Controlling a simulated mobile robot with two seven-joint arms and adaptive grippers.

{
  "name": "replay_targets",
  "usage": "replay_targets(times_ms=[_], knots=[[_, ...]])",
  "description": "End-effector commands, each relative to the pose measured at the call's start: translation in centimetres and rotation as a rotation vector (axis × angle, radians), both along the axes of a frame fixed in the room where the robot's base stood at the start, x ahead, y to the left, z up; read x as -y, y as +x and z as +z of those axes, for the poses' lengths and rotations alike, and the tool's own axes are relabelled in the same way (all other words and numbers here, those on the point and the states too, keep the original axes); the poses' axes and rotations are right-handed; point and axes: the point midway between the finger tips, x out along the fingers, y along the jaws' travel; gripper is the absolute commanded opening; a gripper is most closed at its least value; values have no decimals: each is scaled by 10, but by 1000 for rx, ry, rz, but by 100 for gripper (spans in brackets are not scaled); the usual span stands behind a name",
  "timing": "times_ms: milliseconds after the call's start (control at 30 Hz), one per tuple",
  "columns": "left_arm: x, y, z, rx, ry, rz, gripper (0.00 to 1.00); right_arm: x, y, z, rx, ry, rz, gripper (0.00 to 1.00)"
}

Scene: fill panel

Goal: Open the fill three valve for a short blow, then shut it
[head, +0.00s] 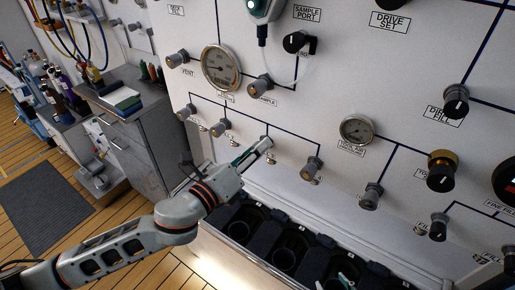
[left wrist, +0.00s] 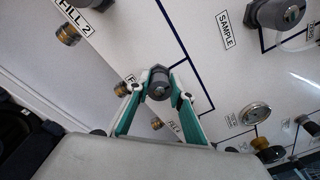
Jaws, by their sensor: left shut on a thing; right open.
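My left gripper (head: 262,147) reaches the row of fill valves on the white panel. In the left wrist view its teal fingers (left wrist: 158,92) are shut on a grey valve knob (left wrist: 158,84), one on each side. The label beside this knob is mostly hidden by a finger. It sits between the valves labelled fill 2 (left wrist: 68,34) and fill 4 (left wrist: 190,90), so it is the fill three valve.
A sample valve knob (head: 259,86) and a round gauge (head: 221,68) are above the fill row. Another fill valve knob (head: 311,169) is close on the right. A black rack with round holders (head: 284,259) lies below. A drawer cabinet (head: 135,137) stands at left.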

Motion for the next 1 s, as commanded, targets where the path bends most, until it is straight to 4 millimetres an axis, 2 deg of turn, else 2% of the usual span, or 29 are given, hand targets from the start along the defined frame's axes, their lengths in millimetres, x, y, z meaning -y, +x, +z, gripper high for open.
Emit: replay_targets(times_ms=[367,1000], knots=[[1,0,-1,-87,-128,0,0,2,0,0,1,-7,9,43],[0,0,-2,-415,-621,0,0,0,1,1,1,0,-1,43]])
